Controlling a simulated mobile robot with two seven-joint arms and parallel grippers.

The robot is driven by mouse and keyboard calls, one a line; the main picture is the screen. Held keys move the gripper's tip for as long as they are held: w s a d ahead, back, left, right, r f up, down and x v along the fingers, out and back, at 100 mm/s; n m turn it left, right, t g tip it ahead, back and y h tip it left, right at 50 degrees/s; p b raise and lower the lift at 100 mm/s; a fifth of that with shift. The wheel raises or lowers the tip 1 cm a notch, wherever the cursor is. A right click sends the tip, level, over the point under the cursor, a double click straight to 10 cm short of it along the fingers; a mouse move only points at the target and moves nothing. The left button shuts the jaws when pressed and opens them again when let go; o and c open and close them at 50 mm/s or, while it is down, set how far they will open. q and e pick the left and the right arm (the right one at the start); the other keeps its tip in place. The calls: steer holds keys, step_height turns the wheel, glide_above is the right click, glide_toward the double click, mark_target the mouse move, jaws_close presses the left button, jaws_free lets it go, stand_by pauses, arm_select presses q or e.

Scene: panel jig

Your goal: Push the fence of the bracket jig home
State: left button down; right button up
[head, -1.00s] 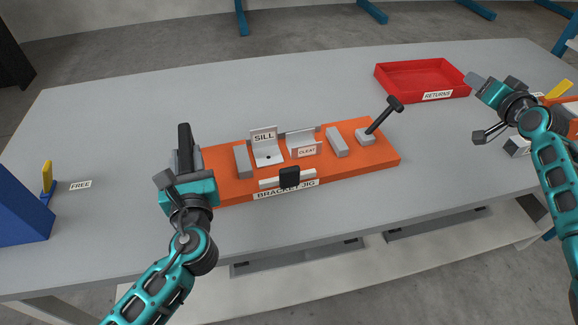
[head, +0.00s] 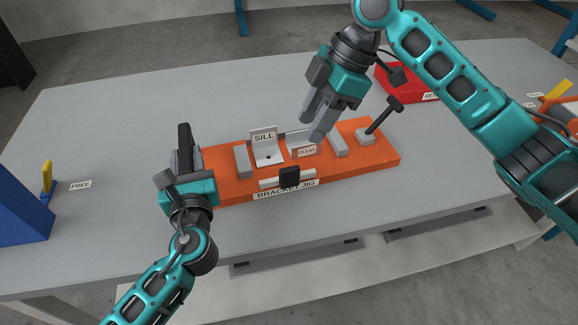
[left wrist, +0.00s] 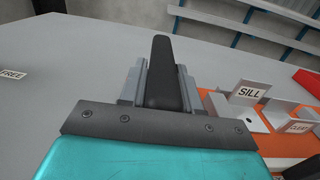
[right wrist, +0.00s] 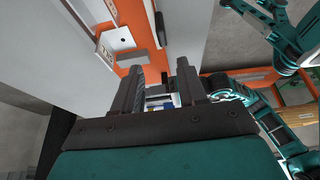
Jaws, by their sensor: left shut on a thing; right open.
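The orange bracket jig (head: 225,182) lies on the grey table. A pale bar with a black knob (head: 289,176), which looks like the fence, sits along its front edge. The grey SILL bracket (head: 267,155) and CLEAT bracket (head: 299,140) stand on it between two grey blocks. A black lever (head: 385,115) rises at its right end. My left gripper (head: 184,160) is shut on a dark upright handle at the jig's left end; the handle (left wrist: 168,75) fills the jaws in the left wrist view. My right gripper (head: 316,116) is open and empty above the CLEAT bracket, partly hiding it.
A red RETURNS tray (head: 398,72) stands at the back right, partly hidden by my right arm. A blue object (head: 18,205) and a FREE label (head: 81,185) are at the left. The table behind the jig's left half is clear.

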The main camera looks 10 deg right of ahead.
mark_target(289, 168)
steer(key=x, duration=1.2)
steer(key=shift+s+f, duration=0.1)
steer(key=shift+s, duration=0.15)
jaws_close()
